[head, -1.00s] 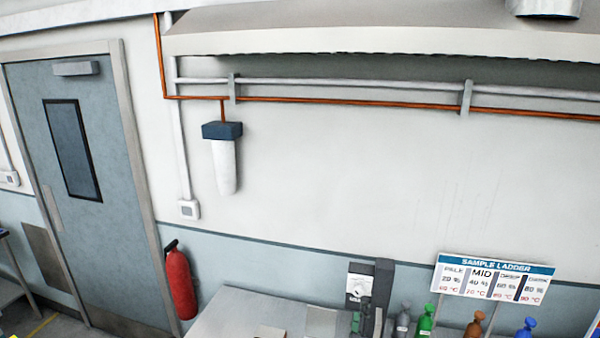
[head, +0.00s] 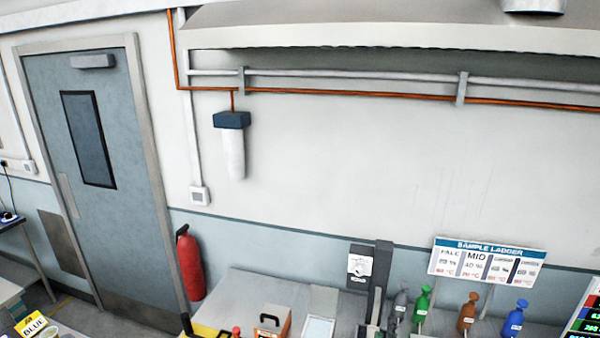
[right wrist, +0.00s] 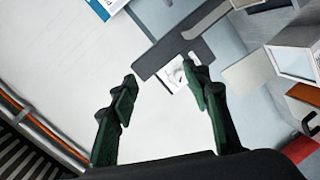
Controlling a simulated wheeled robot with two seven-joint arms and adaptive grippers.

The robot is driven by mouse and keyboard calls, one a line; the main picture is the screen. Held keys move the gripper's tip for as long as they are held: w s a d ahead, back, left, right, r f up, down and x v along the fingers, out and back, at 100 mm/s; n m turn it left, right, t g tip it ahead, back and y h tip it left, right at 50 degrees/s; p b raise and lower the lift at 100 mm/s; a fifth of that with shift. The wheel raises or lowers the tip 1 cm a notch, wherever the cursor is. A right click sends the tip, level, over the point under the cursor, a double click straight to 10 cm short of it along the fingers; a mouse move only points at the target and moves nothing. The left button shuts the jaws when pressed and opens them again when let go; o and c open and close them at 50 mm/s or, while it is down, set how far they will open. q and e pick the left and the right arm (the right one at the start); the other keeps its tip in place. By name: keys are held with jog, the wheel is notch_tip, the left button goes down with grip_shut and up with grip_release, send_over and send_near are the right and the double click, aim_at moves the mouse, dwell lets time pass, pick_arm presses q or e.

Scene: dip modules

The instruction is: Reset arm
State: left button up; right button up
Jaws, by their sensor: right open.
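My right gripper (right wrist: 165,105) shows large in the right wrist view. Its two dark green fingers stand apart with nothing between them. Beyond the fingertips is a dark stand with a white dial panel (right wrist: 178,74). The gap looks out on this panel and the pale wall, and the fingers appear clear of both. My left gripper is not in view.
The bench (head: 250,289) along the wall holds an orange box (head: 272,322), a fire extinguisher (head: 190,265) hangs left of it, and several coloured bottles (head: 468,312) stand right of the stand. The sample ladder sign (head: 487,262) is behind them.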

jog(key=s+d+f+m+g, duration=0.2)
jog(key=s+d+f+g, duration=0.15)
jog(key=s+f, duration=0.4)
jog(key=s+d+f+m+g, duration=0.25)
jog(key=s+d+f, duration=0.25)
jog(key=s+f, duration=0.25)
jog(key=s+d+f+m+g+y, duration=0.1)
jog(key=s+f+m+g+y, duration=0.2)
jog(key=s, duration=0.9)
jog(key=s+d+f+m+g+y, duration=0.15)
jog(key=s+f, duration=0.45)
jog(key=s, duration=0.7)
notch_tip(320, 180, down, 39)
jog(key=s+a+g+b, duration=0.2)
jog(key=b, duration=0.7)
pick_arm(q)
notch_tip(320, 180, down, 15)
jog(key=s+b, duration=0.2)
jog(key=b, duration=0.4)
pick_arm(e)
jog(key=s+f+n+g, duration=0.1)
jog(key=s+f, duration=1.8)
jog(key=f, duration=0.4)
jog(key=shift+s+a+f+y, duration=0.15)
jog(key=shift+a+f+y, duration=0.1)
jog(key=shift+y, duration=0.1)
